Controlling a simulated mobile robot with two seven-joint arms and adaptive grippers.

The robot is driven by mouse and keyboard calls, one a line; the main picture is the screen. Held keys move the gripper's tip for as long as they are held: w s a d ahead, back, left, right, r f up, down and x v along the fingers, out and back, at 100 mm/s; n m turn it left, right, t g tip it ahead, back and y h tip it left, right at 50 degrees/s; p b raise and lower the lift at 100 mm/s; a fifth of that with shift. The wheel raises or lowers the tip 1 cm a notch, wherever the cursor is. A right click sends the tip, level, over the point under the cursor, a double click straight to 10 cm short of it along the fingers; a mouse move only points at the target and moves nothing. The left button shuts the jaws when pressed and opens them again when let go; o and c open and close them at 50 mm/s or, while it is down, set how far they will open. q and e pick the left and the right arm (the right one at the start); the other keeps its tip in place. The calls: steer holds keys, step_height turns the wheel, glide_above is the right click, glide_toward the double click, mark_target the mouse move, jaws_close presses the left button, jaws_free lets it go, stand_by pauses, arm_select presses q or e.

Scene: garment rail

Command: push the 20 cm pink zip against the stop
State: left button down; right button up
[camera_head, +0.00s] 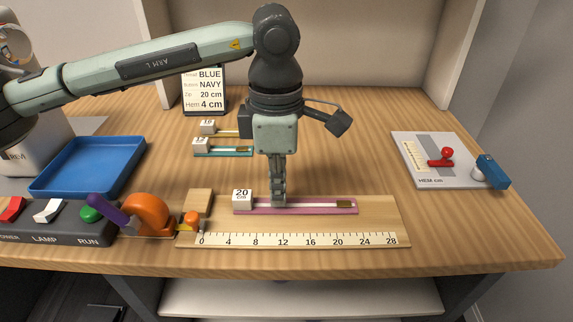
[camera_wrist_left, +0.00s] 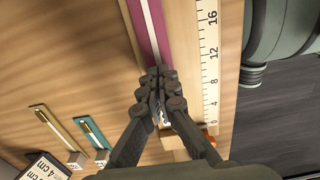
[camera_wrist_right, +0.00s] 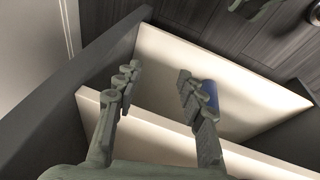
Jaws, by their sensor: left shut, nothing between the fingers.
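The pink zip (camera_head: 310,208) lies lengthwise on the wooden measuring board (camera_head: 390,215), above and roughly parallel to the ruler (camera_head: 300,240). Its white "20 cm" tag (camera_head: 242,199) is at its left end, near the 6 mark. A small wooden block (camera_head: 198,202), apparently the stop, is at the board's left end, with a gap between it and the tag. My left gripper (camera_head: 278,203) is shut, pointing down at the zip just right of the tag; contact is unclear. In the left wrist view its fingertips (camera_wrist_left: 161,72) cover part of the pink zip (camera_wrist_left: 147,30). My right gripper (camera_wrist_right: 157,80) is open and empty.
An orange and purple tool (camera_head: 150,214) stands left of the board, beside the switch panel (camera_head: 60,222). A blue tray (camera_head: 88,166) lies behind. Two other tagged zips lie behind the board. A hem gauge (camera_head: 435,160) is at right. Table right of the board is clear.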

mark_target(235, 194)
arm_select(q)
steer(key=shift+a+r, duration=0.15)
steer(key=shift+a, duration=1.25)
arm_select(e)
steer(key=shift+f, duration=0.65)
steer(key=shift+f, duration=0.1)
arm_select(q)
steer(key=a+b, duration=0.3)
steer(key=a, duration=0.1)
steer(key=shift+a, duration=0.15)
arm_select(e)
steer(key=w+d+v, duration=0.1)
steer(key=v, duration=0.7)
steer(key=shift+r, duration=0.45)
steer(key=shift+s+d, duration=0.1)
steer(key=shift+d, duration=0.1)
